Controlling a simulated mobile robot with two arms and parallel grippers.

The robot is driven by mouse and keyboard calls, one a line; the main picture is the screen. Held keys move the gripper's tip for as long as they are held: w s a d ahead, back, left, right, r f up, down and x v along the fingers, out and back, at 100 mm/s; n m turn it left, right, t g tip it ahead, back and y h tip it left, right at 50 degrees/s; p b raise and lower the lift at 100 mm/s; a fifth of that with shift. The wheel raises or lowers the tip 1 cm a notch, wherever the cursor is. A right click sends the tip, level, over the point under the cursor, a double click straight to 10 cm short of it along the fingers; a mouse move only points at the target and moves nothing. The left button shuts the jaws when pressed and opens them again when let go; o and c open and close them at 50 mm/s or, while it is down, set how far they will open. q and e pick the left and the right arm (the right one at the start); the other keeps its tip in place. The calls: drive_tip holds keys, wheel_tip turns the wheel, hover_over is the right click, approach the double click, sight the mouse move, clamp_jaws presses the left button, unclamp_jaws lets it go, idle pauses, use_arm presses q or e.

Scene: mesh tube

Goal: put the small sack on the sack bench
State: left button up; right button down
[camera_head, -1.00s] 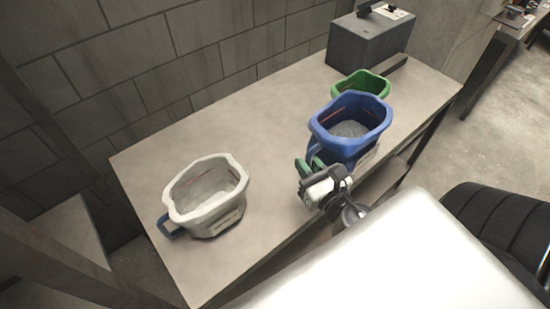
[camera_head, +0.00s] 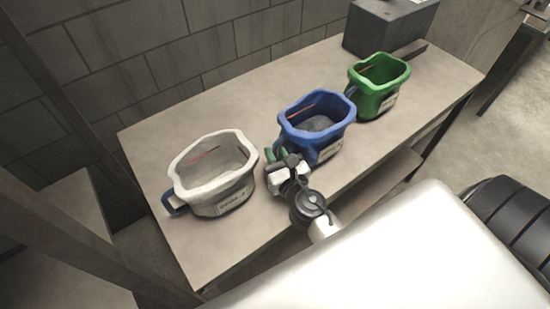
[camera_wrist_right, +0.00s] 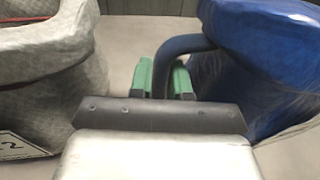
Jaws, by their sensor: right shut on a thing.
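A blue open-topped sack (camera_head: 328,142) stands upright at the bench's front edge, between the white and green sacks. It has grey contents and a pale label. In the right wrist view the blue sack (camera_wrist_right: 265,70) is at the right, and its handle (camera_wrist_right: 184,44) runs down between the green fingers. My right gripper (camera_head: 276,154) is shut on that handle; it also shows in the right wrist view (camera_wrist_right: 161,80). I cannot tell if the sack's base touches the sack bench (camera_head: 220,112). Which sack counts as small is not clear. My left gripper is not in view.
A white sack (camera_head: 222,194) stands at the bench's left, close beside my right gripper. A green sack (camera_head: 377,101) stands to the right, near a grey box (camera_head: 388,28) at the back. The bench top behind the blue sack is clear.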

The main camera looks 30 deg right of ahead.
drive_tip(key=shift+f, duration=0.15)
drive_tip(key=c, duration=1.1)
unclamp_jaws()
